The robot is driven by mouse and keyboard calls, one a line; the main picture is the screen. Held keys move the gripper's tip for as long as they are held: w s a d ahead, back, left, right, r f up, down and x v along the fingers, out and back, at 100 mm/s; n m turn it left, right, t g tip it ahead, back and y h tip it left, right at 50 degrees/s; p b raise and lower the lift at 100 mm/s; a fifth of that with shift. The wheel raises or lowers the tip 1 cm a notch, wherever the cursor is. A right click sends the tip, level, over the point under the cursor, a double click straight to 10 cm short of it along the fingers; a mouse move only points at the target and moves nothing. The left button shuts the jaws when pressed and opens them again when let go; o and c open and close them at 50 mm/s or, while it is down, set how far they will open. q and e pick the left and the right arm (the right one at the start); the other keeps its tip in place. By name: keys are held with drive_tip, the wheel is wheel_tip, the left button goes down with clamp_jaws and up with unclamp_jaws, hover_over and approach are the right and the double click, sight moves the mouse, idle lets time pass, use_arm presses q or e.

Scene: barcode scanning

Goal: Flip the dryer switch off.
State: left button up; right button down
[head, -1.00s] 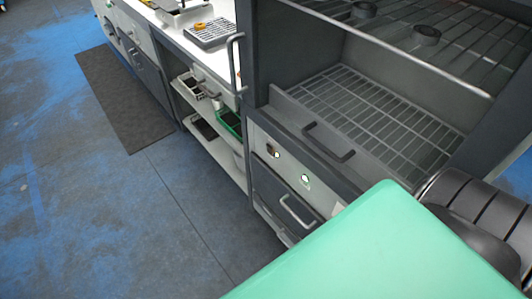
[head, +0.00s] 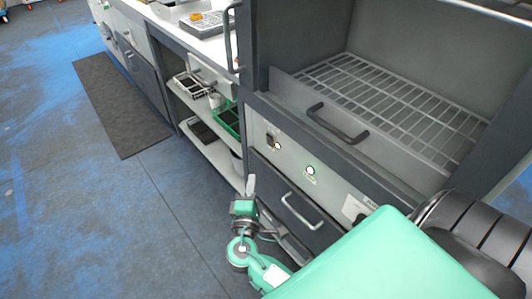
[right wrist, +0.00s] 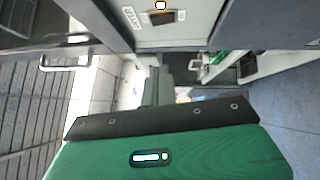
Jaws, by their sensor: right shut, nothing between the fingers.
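The dryer (head: 385,68) is a dark cabinet with an open front and wire racks, at the right of the head view. Its pale control panel (head: 335,188) carries a small dark switch (head: 270,141) and lit round lights. In the right wrist view the dark switch (right wrist: 161,17) shows near the top, between small labels, with a glowing light above it. I cannot tell which way it is flipped. My right gripper (head: 250,184) is shut and empty, in front of the panel and below the switch, apart from it. My left gripper is out of view.
A drawer handle (head: 301,211) sticks out below the panel, and a dark handle (head: 338,122) above it. Left of the dryer, open shelves hold a green crate (head: 228,119) and trays. The blue-grey floor (head: 90,220) at left is clear, with a dark mat (head: 115,100).

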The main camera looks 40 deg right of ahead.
sight(267, 138)
idle(0.3)
